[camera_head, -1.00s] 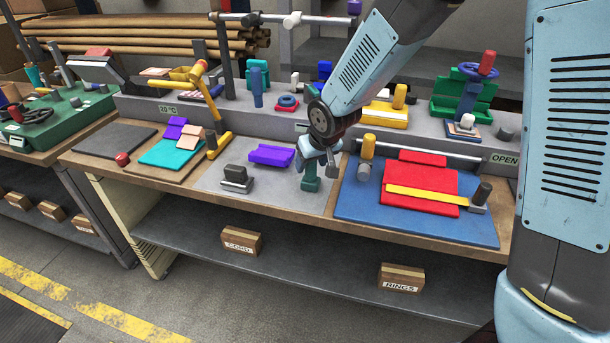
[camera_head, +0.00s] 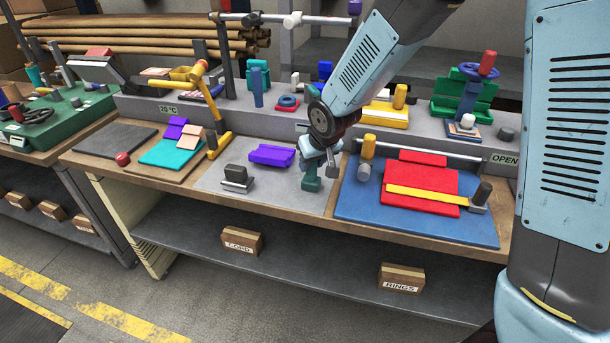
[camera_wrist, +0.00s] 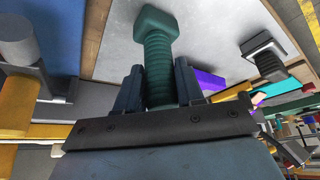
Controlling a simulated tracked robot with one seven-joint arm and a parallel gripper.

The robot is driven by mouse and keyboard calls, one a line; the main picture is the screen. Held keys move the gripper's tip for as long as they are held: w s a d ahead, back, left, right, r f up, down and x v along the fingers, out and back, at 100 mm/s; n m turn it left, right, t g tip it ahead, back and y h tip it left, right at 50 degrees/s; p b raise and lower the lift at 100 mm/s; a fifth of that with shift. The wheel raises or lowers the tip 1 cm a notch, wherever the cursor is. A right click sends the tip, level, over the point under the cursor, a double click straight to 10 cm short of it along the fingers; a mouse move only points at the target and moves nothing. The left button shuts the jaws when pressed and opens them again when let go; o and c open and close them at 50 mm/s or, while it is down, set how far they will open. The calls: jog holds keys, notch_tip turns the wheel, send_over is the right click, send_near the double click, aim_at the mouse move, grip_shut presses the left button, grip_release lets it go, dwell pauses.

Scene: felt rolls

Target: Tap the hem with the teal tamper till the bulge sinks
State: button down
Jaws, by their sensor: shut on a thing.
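My gripper (camera_head: 313,167) is shut on the teal tamper (camera_head: 311,184), a short ribbed handle with a wider head. In the wrist view the tamper (camera_wrist: 157,50) stands between the two fingers, its head away from the gripper. It is over the right part of the pale grey sheet (camera_head: 285,196); whether it touches the sheet cannot be told. A purple folded felt piece (camera_head: 271,155) lies on that sheet to the left; I cannot tell whether it is the hem, and no bulge is clear. It shows partly in the wrist view (camera_wrist: 211,82).
A dark block on a small base (camera_head: 236,177) stands left of the purple felt. A grey raised ledge runs behind. The sheet's front is clear.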

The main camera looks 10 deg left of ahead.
jog(key=shift+r, duration=0.1)
jog(key=shift+r, duration=1.9)
jog(key=shift+s, duration=0.15)
